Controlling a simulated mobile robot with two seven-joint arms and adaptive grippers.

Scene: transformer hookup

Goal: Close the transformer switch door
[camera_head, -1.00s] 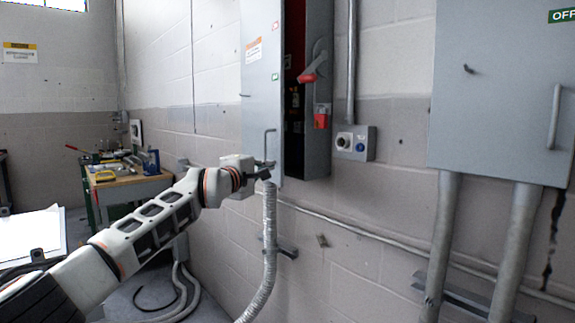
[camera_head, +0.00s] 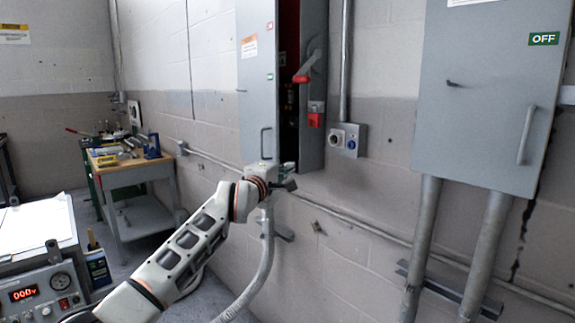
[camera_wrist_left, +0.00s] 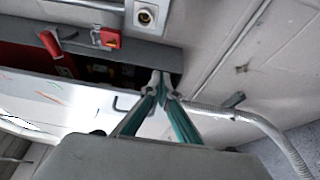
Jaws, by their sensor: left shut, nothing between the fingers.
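The grey transformer switch door (camera_head: 257,85) stands partly open on the wall-mounted switch box (camera_head: 313,90). A dark gap with the red interior shows between door and box. The door's handle (camera_head: 265,142) is near its lower edge. My left gripper (camera_head: 287,181) is just below the lower edge of the door and box. In the left wrist view my left gripper (camera_wrist_left: 162,84) is shut and empty, its tips at the box's lower edge beside the door (camera_wrist_left: 75,92). I cannot tell if they touch. The right gripper is out of view.
A red lever (camera_head: 306,70) and red lock (camera_head: 316,118) sit on the box's side. A flexible conduit (camera_head: 267,250) hangs below the box. A grey cabinet marked OFF (camera_head: 485,100) is at right. A workbench (camera_head: 140,172) stands at left.

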